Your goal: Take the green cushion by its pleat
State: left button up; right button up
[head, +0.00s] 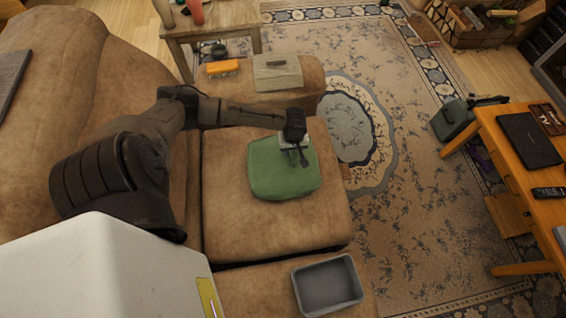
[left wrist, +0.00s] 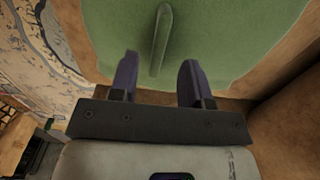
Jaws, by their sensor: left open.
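The green cushion (head: 282,175) lies flat on the brown sofa seat in the head view. In the left wrist view the cushion (left wrist: 240,35) fills the upper middle, and its raised pleat (left wrist: 160,42) stands up as a narrow ridge. My left gripper (head: 298,158) is over the cushion's upper right part in the head view. In the left wrist view the left gripper (left wrist: 158,75) is open, with one finger on each side of the pleat's line. The pleat's near end lies about level with the fingertips; I cannot tell whether they touch the cushion. My right gripper is not in view.
The brown sofa (head: 225,210) surrounds the cushion. A grey tray (head: 328,308) sits on the seat below it. An orange object (head: 222,68) and a flat board (head: 278,74) lie on the seat above. A wooden desk (head: 520,150) stands at the right, across open rug.

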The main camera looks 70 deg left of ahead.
aim_at(293, 154)
pick_arm(q)
notch_tip(293, 154, down, 4)
jog(key=shift+b, duration=0.9)
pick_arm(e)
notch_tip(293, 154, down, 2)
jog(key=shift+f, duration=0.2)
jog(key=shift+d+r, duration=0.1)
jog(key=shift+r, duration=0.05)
pick_arm(q)
jog(key=shift+f+p, duration=0.15)
jog(key=shift+p, duration=0.4)
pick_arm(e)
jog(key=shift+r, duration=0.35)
pick_arm(q)
jog(key=shift+c, duration=0.4)
jog(key=c, duration=0.5)
grip_shut()
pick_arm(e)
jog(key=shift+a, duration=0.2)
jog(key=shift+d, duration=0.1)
